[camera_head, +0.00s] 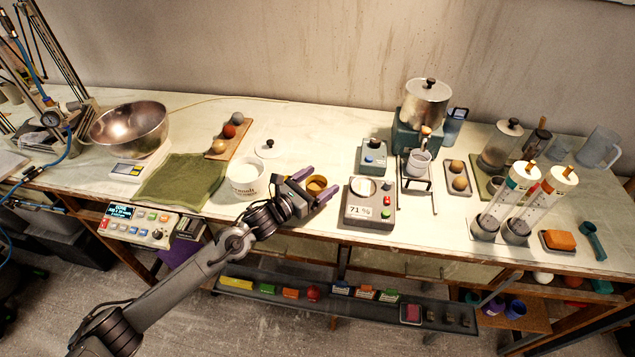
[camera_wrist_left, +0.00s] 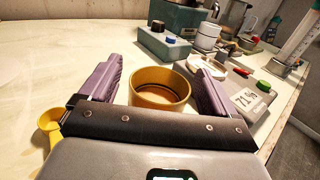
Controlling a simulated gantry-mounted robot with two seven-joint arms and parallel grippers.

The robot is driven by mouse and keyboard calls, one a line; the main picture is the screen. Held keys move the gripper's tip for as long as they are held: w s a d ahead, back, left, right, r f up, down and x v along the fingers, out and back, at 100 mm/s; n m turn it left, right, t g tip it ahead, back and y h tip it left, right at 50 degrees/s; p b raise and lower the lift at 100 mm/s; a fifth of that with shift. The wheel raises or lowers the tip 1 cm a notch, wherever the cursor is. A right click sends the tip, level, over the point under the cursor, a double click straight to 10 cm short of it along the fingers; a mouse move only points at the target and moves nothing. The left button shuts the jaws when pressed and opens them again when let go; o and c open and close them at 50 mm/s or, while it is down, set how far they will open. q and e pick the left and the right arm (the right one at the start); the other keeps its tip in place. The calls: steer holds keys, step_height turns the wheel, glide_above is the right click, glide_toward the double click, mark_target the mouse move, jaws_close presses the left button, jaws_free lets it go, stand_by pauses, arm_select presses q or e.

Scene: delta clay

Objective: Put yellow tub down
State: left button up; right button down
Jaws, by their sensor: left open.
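The yellow tub (camera_head: 316,184) is a small round open cup on the white bench, left of the grey box that reads 71 %. It also shows upright in the left wrist view (camera_wrist_left: 160,88), with a tan inside. My left gripper (camera_head: 318,186) is open, its purple fingers on either side of the tub. In the left wrist view the gripper (camera_wrist_left: 160,85) shows gaps between the tub and both fingers. The tub's base is partly hidden by the gripper body. My right gripper is not in view.
A white pot (camera_head: 243,181) stands just left of the gripper, its lid (camera_head: 267,149) behind. The grey 71 % box (camera_head: 368,205) is close on the right. A yellow scoop (camera_wrist_left: 50,122) lies beside the left finger. Bare bench lies behind the tub.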

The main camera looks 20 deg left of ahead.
arm_select(q)
steer(key=shift+r, duration=0.25)
steer(key=p+v, duration=0.1)
steer(key=v, duration=1.1)
steer(key=shift+f, duration=0.1)
steer(key=shift+a, duration=0.1)
